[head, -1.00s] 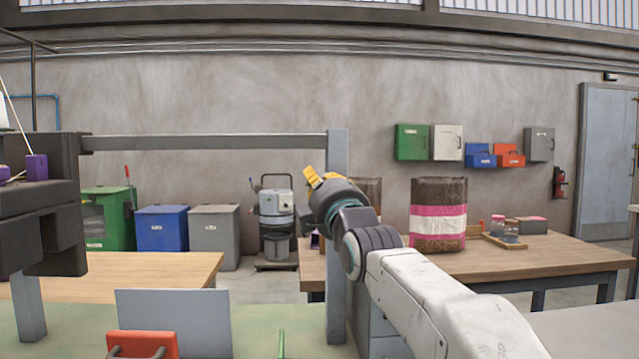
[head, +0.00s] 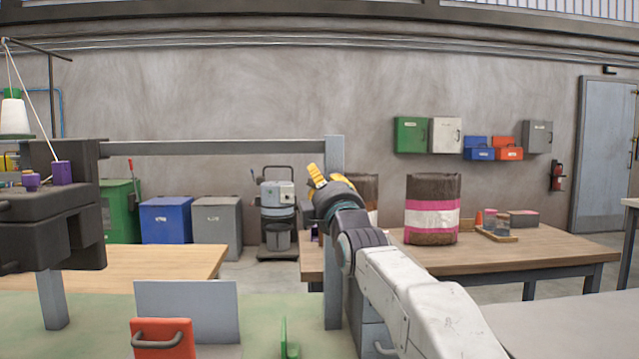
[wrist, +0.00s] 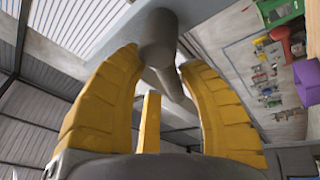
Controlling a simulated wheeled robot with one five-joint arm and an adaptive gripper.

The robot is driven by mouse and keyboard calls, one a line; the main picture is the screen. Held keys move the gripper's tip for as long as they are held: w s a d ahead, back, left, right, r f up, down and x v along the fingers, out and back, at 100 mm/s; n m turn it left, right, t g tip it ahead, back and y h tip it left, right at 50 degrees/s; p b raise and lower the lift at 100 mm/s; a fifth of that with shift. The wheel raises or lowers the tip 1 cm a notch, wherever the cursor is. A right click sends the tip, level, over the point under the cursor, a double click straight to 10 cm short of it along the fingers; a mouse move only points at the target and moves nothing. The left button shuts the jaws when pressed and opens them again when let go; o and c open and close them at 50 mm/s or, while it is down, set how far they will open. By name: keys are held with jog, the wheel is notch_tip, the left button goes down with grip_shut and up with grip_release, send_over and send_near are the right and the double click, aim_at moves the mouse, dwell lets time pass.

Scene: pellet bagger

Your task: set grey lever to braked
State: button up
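I cannot make out a grey lever for certain in the head view. My gripper (head: 314,174) has yellow fingers and shows small in the middle of the head view, in front of the top of a grey post. In the wrist view my gripper (wrist: 160,65) is open, its two ribbed yellow fingers wide apart. A grey rounded piece with a tapering bar (wrist: 160,45) shows at and beyond the fingertips. I cannot tell whether it is the lever or whether it touches the fingers.
A dark machine head (head: 50,215) with purple knobs stands at the left. A grey post (head: 334,240) and crossbar (head: 210,147) frame the green table (head: 260,310). A red box (head: 163,338) with a handle is at the front. A striped pellet bag (head: 432,210) stands on the wooden table (head: 540,255).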

jog(key=o, duration=0.3)
jog(key=shift+a, duration=0.15)
jog(key=shift+f, duration=0.1)
jog(key=shift+v, duration=5.95)
jog(key=shift+c, duration=0.2)
